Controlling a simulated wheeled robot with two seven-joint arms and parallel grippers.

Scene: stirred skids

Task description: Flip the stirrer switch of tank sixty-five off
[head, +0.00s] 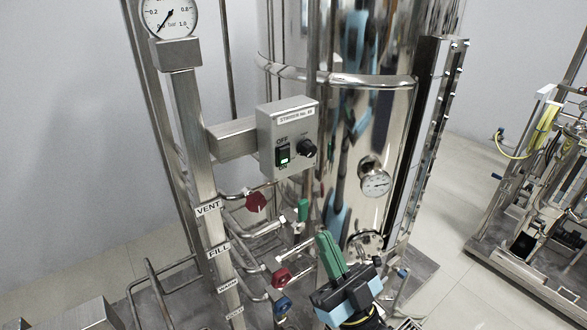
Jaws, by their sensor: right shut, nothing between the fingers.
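The grey stirrer box (288,133) is mounted on a bracket in front of the steel tank (363,115). Its label reads "STIRRER No. 65". On its face is a dark rocker switch (283,156) with a green part showing and "OFF" printed above it. A black knob (307,148) sits to the right of the switch. My right gripper (324,238), with green fingers, is shut and empty. It points upward in the picture, below and to the right of the box, apart from the switch. My left gripper is not in view.
Valves with a red handle (256,202), a green handle (303,210), another red handle (281,278) and a blue handle (283,306) crowd the space below the box. A post (203,165) with labels stands left. Another skid (540,200) stands right.

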